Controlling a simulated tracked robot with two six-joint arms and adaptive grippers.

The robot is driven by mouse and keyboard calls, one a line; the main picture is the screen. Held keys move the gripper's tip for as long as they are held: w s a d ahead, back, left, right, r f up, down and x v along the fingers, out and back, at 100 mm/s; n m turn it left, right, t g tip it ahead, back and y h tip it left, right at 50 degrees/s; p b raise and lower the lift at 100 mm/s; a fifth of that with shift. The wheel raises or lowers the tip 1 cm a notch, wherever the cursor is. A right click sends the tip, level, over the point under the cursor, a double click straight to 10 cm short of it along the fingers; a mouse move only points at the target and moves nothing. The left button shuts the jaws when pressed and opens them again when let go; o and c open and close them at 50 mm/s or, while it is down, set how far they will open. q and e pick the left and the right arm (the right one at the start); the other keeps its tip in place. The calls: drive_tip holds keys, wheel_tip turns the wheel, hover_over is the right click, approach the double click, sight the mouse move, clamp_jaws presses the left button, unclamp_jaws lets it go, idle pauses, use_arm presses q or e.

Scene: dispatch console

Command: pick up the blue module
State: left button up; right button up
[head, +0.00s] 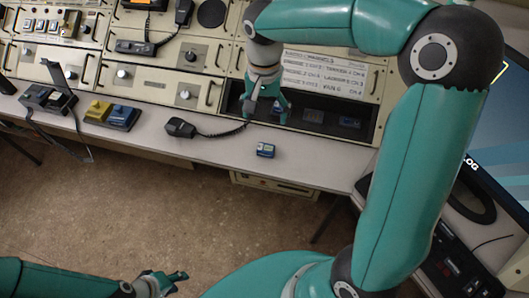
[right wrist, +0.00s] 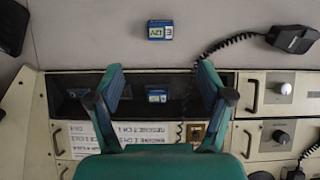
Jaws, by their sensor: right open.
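A small blue module (head: 265,151) with a pale label lies on the console's desk ledge, in front of the open bay. It also shows in the right wrist view (right wrist: 160,30), beyond my fingertips. A second blue-labelled block (right wrist: 157,97) sits inside the dark bay, between my right fingers as seen in that view. My right gripper (head: 266,108) points down at the bay opening, behind the module on the ledge, open and empty. Its spread fingers also show in the right wrist view (right wrist: 161,76). My left gripper (head: 166,281) is low over the floor; its jaw opening is unclear.
The bay (head: 365,135) holds other dark blocks to the right. A handheld microphone (head: 181,128) with a coiled cord lies left of the module. The ledge right of the module is clear.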

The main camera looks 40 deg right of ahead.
sight(266, 146)
drive_tip(key=f, duration=1.5)
drive_tip(key=shift+w+d, duration=0.1)
drive_tip(key=shift+d, duration=0.25)
drive_tip(key=c, duration=1.4)
drive_tip(key=shift+r, duration=0.1)
